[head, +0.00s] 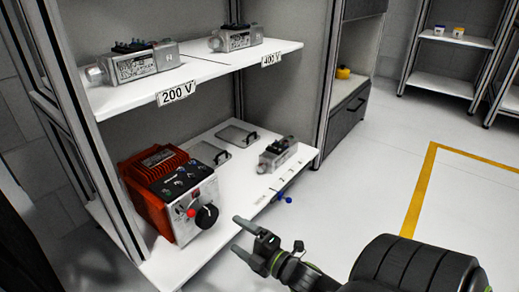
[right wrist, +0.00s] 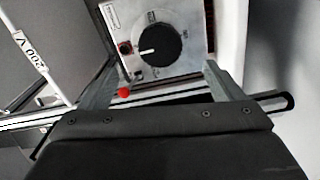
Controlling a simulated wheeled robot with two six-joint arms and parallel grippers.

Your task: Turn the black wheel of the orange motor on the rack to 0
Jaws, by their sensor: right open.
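The orange motor (head: 167,190) stands on the lower shelf of the rack, at its left end. Its black wheel (head: 206,217) is on the grey front panel, and a red knob (head: 191,212) sits to the left of it. In the right wrist view the black wheel (right wrist: 160,45) shows a white pointer mark directed left and slightly down; the scale labels are too small to read. My right gripper (head: 240,236) is open and empty, in front and to the right of the wheel, apart from it. In the wrist view its fingers (right wrist: 163,82) spread on either side below the wheel. My left gripper is not in view.
The upper shelf (head: 225,63) carries grey devices (head: 140,63) and voltage labels. Another grey device (head: 278,154) and flat plates with handles (head: 237,134) lie on the lower shelf. A blue part (head: 285,199) sticks out at the shelf's front edge. The floor to the right is clear.

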